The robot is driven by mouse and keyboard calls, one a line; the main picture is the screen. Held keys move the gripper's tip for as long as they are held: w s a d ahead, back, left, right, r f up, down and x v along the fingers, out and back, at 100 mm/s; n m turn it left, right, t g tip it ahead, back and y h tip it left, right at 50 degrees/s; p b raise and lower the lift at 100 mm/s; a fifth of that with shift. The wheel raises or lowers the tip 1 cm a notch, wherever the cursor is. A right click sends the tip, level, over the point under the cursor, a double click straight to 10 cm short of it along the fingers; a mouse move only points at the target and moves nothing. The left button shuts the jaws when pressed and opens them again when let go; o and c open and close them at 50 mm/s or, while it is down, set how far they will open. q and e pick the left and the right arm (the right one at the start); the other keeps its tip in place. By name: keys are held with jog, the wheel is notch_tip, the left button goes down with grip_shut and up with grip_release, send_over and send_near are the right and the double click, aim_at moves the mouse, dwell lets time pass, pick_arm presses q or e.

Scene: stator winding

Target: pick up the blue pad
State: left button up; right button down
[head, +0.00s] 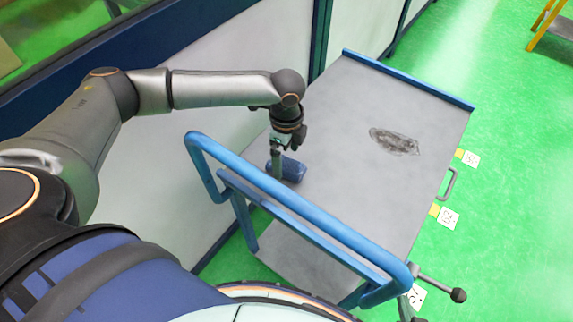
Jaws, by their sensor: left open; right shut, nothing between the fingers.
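The blue pad (292,170) is a small dark blue block on the grey top of the cart, near its left edge and close to the blue handle. My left gripper (277,165) points down at the left end of the pad. It is open, and its fingers partly cover that end. I cannot tell whether the fingers touch the pad or stand on both sides of it. My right gripper does not show clearly anywhere in the view.
The cart top (345,115) is mostly clear, with a dark smudge (394,142). A blue tube handle (300,213) rises along the near side. A white wall panel (170,150) runs along the left. A lever with a black knob (458,295) sticks out at lower right.

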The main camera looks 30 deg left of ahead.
aim_at(286, 167)
pick_arm(q)
jog(key=shift+f, duration=1.25)
jog(key=c, duration=1.3)
